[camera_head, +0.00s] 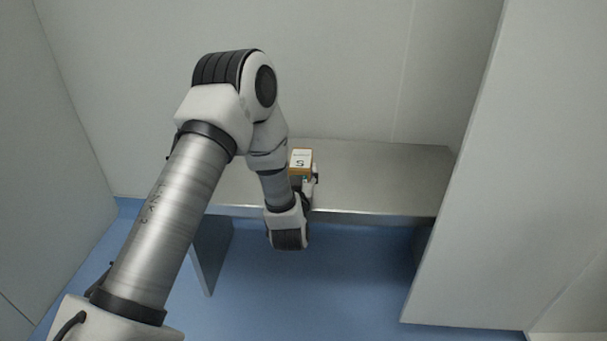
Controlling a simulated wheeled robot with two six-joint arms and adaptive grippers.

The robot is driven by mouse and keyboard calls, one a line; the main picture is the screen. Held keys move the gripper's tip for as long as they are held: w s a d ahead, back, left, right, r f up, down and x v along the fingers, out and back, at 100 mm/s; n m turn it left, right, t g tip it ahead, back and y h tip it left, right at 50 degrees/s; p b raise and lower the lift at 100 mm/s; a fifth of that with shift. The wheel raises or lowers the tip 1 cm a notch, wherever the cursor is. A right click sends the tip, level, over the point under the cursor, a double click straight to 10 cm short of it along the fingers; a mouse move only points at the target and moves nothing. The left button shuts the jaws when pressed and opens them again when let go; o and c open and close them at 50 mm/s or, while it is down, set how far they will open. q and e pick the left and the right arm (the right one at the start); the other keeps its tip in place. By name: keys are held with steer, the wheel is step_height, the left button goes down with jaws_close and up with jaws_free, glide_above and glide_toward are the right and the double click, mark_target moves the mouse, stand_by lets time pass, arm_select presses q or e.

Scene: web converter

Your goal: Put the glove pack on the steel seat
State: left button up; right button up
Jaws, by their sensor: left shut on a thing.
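The glove pack (301,160) is a small box with a white top bearing a dark mark and orange-brown edges. My left gripper (306,182) is shut on the glove pack, mostly hidden behind its own wrist. My right gripper is not in view.
The seat's bare surface is clear to the right of the pack. A pale wall stands behind it, and a tall pale panel (510,190) closes its right side. A support panel (212,250) stands below its left front. The blue floor (340,285) is clear.

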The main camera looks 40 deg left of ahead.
arm_select(q)
steer(key=shift+s+r, duration=0.1)
steer(key=shift+r, duration=0.1)
steer(key=shift+f, duration=0.15)
steer(key=o, duration=1.3)
steer(key=shift+f, duration=0.1)
